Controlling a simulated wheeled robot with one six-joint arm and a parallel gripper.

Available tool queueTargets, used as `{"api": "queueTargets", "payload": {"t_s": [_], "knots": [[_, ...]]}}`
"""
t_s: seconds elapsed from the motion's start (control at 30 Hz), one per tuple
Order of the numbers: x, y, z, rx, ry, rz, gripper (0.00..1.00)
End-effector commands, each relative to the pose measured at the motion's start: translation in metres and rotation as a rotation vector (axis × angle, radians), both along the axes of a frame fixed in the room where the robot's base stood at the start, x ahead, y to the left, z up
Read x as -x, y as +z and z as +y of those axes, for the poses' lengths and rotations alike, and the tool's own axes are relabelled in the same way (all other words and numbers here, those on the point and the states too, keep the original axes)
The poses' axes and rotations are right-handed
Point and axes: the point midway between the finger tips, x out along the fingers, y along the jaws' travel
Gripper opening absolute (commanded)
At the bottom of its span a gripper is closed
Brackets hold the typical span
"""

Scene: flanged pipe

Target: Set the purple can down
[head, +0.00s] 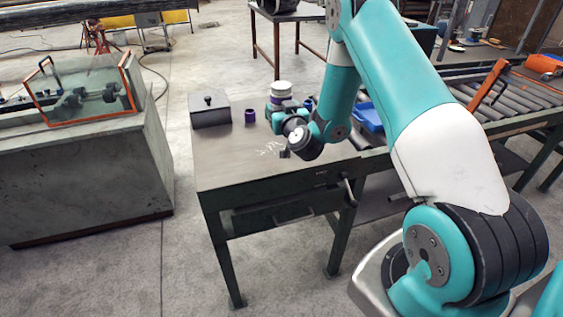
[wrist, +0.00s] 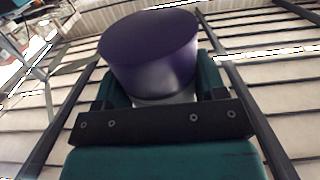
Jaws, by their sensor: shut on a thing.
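The purple can (head: 281,90) is at the far side of the dark metal table (head: 235,165), with a white upper part and a purple lower part showing in the head view. My gripper (head: 279,106) is shut on it, and my wrist partly hides it. In the wrist view the can (wrist: 150,50) sits upright-looking between the two fingers (wrist: 160,95), its broad purple end facing the camera. Whether its base touches the table cannot be told.
A blue bin (head: 368,117) is at the right, by a roller conveyor (head: 490,100). The table's front left is clear.

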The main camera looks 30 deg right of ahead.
Motion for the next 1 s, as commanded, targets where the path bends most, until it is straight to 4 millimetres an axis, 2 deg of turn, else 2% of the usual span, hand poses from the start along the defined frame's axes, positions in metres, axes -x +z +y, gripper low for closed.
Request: {"api": "queueTargets", "payload": {"t_s": [0.03, 0.3, 0.4, 0.57, 0.8, 1.0], "knots": [[0.0, -0.023, 0.0, 0.001, 0.0, -0.002, 0.29], [0.0, -0.088, 0.001, 0.001, 0.001, -0.001, 0.29], [-0.001, -0.102, 0.001, 0.001, 0.002, -0.002, 0.29], [-0.001, -0.111, 0.001, 0.0, 0.0, -0.002, 0.29], [0.0, -0.145, 0.001, -0.001, 0.001, -0.001, 0.29], [0.0, -0.151, 0.001, 0.0, 0.001, -0.003, 0.29]]}}
